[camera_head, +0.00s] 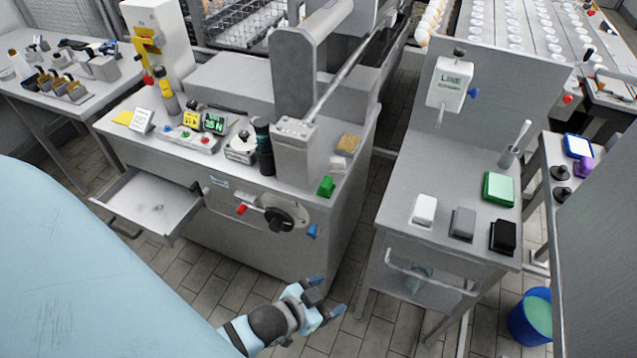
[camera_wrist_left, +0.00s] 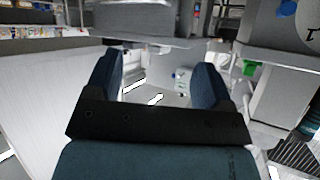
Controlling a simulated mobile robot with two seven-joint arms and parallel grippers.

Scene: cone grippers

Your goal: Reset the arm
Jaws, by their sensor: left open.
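My left gripper (camera_head: 327,297) is low in the head view, in front of the grey machine and over the tiled floor. Its two blue fingertips are spread apart. In the left wrist view the open gripper (camera_wrist_left: 160,85) shows two dark blue fingers with nothing between them. The gripper touches nothing that I can see. A large pale blue part of my own body fills the lower left of the head view. My right gripper is not in view.
A grey machine (camera_head: 300,230) with a dial and a pulled-out drawer (camera_head: 150,200) stands behind the gripper. A grey side table (camera_head: 400,205) with a handle stands to the right. A blue bucket (camera_head: 522,325) is at lower right. Tiled floor (camera_head: 365,335) around the gripper is free.

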